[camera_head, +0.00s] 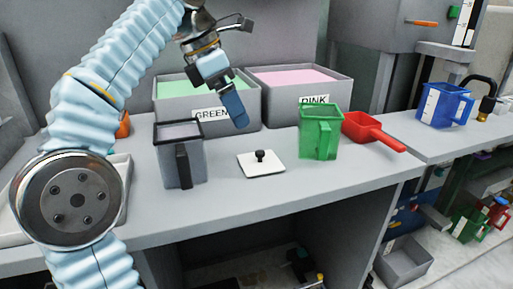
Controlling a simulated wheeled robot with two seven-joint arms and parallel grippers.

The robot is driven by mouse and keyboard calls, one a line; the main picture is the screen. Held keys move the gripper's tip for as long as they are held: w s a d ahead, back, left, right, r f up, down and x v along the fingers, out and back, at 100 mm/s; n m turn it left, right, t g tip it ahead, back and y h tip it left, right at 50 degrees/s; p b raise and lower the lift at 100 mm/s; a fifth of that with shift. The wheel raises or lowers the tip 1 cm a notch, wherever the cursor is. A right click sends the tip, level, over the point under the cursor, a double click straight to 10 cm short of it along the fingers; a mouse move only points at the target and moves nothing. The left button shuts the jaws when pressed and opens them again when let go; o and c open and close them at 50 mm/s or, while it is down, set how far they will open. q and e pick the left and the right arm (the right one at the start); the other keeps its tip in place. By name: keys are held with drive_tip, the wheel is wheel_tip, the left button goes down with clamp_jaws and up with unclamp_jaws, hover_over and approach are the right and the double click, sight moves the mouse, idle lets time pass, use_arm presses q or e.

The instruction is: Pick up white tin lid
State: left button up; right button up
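The white tin lid (262,168) is a flat white square with a black knob on top. It lies on the grey bench, between the grey jug and the green jug. My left gripper (236,111) hangs above and behind the lid, a little to its left, apart from it and in front of the GREEN bin. Its blue fingers point down, and I cannot tell whether there is a gap between them. I see nothing held at their tips. My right gripper is not in view.
A grey jug (170,158) with a black handle stands left of the lid. A green jug (319,127) and a red scoop (362,127) stand right. GREEN (174,110) and PINK (338,94) bins stand behind. A blue jug (437,106) is far right. Bench in front of the lid is clear.

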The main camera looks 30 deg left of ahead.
use_arm(q)
drive_tip(key=b, duration=0.3)
hover_over(256, 154)
drive_tip(key=s+a, duration=0.1)
drive_tip(key=a, duration=0.1)
drive_tip(key=f, duration=0.6)
drive_tip(key=shift+s+f, duration=0.2)
drive_tip(key=shift+f, duration=0.2)
drive_tip(key=b+x, duration=0.1)
drive_tip(key=x, duration=0.4)
drive_tip(key=shift+d+f+b, duration=0.1)
drive_tip(key=shift+d+b, duration=0.05)
drive_tip(key=shift+b, duration=0.25)
drive_tip(key=shift+w+d+f, duration=0.15)
drive_tip(key=shift+f, duration=0.35)
drive_tip(key=c, duration=0.7)
drive_tip(key=shift+r, duration=0.1)
